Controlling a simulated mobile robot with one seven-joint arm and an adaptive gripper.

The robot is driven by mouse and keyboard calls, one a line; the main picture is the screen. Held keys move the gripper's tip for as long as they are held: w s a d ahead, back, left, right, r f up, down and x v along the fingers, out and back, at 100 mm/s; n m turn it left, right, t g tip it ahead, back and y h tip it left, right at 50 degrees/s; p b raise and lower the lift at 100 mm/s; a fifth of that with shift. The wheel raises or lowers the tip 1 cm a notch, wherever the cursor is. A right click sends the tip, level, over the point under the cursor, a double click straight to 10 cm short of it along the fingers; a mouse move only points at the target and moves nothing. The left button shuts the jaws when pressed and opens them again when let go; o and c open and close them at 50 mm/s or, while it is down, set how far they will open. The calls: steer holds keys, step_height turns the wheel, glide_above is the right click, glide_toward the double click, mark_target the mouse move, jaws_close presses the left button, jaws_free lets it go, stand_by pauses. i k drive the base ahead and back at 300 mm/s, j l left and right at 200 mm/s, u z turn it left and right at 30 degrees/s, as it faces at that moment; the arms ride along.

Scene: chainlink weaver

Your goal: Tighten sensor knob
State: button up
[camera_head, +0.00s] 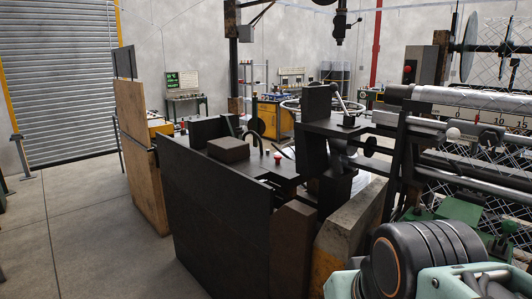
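I cannot tell which knob is the sensor knob. A round white knob (453,133) sits at the end of a rod on the machine (408,150) at the right. A dark round knob (370,146) sticks out at the side of the machine's dark upper plate. A small red-topped knob (277,157) stands on the dark bench top (255,165) left of the machine.
Dark panels (210,220) and a tan board (140,150) enclose the bench's left side. A brown block (228,149) lies on the bench. Metal rollers (470,100) and wire mesh (500,195) stand at the right. The concrete floor (85,215) at the left is clear.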

mark_target(488, 139)
steer(key=z, duration=1.3)
